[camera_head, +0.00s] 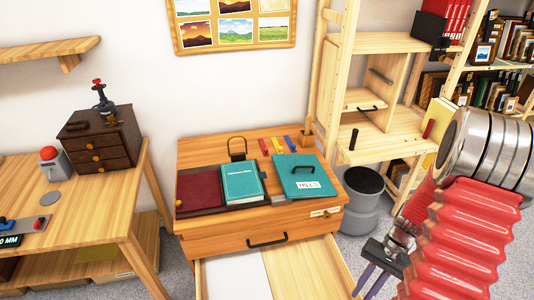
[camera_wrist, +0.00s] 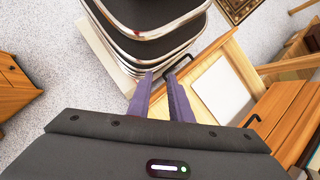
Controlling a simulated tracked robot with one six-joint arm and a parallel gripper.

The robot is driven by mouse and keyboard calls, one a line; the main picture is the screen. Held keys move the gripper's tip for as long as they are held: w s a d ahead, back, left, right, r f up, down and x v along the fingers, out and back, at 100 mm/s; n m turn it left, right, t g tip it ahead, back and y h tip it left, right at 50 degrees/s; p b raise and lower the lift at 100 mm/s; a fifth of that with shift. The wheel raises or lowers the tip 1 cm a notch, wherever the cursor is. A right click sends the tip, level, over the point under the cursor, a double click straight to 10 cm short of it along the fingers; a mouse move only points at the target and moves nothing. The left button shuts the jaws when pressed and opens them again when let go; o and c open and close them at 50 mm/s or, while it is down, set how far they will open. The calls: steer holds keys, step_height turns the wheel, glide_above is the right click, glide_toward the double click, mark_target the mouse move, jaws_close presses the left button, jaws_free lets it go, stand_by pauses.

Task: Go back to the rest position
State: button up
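My gripper (camera_head: 372,291) is at the lower right in the head view, beside the pulled-out lower drawer (camera_head: 318,262) of the wooden cabinet. Its two purple fingers are apart with nothing seen between them. In the wrist view, my gripper (camera_wrist: 160,76) has its fingertips close to the drawer's black handle (camera_wrist: 178,66); I cannot tell whether they touch it. The drawer holds a white sheet (camera_head: 234,276), and its front end is cut off in the head view.
The cabinet's upper drawer (camera_head: 240,242) is shut. A red book (camera_head: 200,190), teal book (camera_head: 241,182) and teal folder (camera_head: 303,174) lie on top. A grey bin (camera_head: 361,199) stands right of the cabinet, before wooden shelving (camera_head: 388,43). A workbench (camera_head: 82,209) is left.

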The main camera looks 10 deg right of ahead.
steer(key=a+r+n+t+h, duration=0.1)
steer(key=a+r, duration=0.4)
steer(key=r, duration=0.5)
steer(key=a+r+n+t+h, duration=0.2)
steer(key=a+r+n+t, duration=0.2)
steer(key=r, duration=0.6)
steer(key=a+r+n+t+h, duration=0.2)
steer(key=a+r+n+t, duration=0.1)
steer(key=a+r, duration=0.5)
step_height(320, 180, up, 3)
steer(key=shift+s+a+r+t, duration=0.15)
steer(key=shift+a+t, duration=0.1)
steer(key=shift+t, duration=0.25)
